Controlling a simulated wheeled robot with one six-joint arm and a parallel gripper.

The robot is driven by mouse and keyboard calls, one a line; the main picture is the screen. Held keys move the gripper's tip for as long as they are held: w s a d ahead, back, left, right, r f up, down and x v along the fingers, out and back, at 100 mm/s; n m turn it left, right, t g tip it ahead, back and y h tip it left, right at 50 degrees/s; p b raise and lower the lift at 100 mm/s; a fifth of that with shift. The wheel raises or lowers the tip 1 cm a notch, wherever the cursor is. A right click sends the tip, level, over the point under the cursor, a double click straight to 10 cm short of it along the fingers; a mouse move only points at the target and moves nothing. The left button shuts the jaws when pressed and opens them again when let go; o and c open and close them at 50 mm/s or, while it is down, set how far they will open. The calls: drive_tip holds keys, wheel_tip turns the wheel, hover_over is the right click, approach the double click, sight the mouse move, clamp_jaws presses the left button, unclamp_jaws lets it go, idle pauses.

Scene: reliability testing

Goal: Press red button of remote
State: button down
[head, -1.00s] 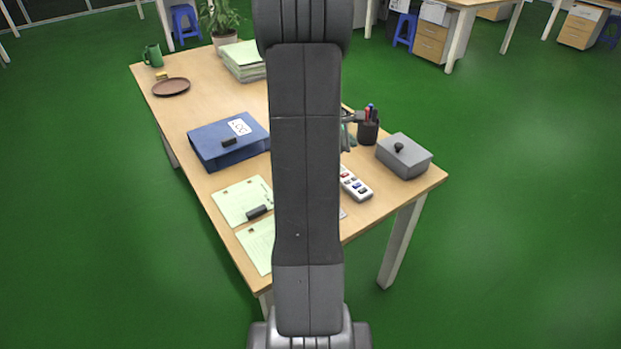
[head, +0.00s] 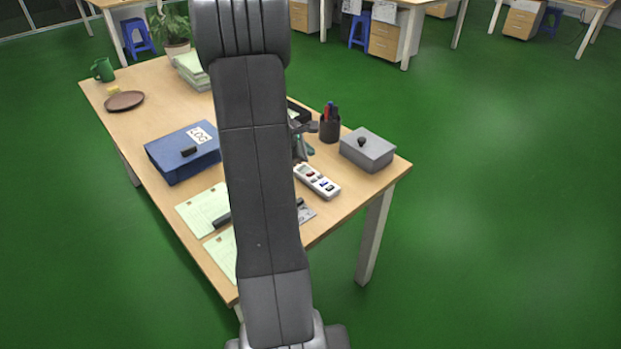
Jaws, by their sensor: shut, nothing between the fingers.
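The white remote (head: 317,183) lies on the wooden table (head: 352,199), just right of my arm. Its top shows a red button (head: 309,175) towards the upper left end and blue and dark buttons lower down. My arm crosses the middle of the view and may hide a little of the remote's left end. My gripper (head: 303,129) shows only in part past the arm's right edge, beyond the remote in the picture. It is shut and empty, and appears apart from the remote. Its fingertips are hard to make out.
A dark pen cup (head: 330,129) and a grey lidded box (head: 367,151) stand beyond the remote. A blue binder (head: 184,152) and pale papers (head: 203,208) lie left of my arm. A brown plate (head: 125,101) and green mug (head: 103,70) are at the far left.

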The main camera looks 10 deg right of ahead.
drive_tip(key=b, duration=0.3)
hover_over(308, 175)
wheel_tip(308, 175, down, 4)
drive_tip(key=shift+f, duration=0.1)
drive_tip(key=shift+f+b, duration=0.5)
drive_tip(key=shift+f, duration=0.1)
idle(1.3)
drive_tip(key=shift+f+b, duration=0.3)
drive_tip(key=shift+b, duration=0.3)
drive_tip(key=shift+f+b, duration=0.3)
drive_tip(key=shift+b, duration=0.1)
idle(0.4)
drive_tip(key=shift+r+p, duration=0.45)
drive_tip(key=shift+r, duration=0.3)
drive_tip(key=shift+r+p, duration=1.9)
drive_tip(key=shift+r, duration=0.6)
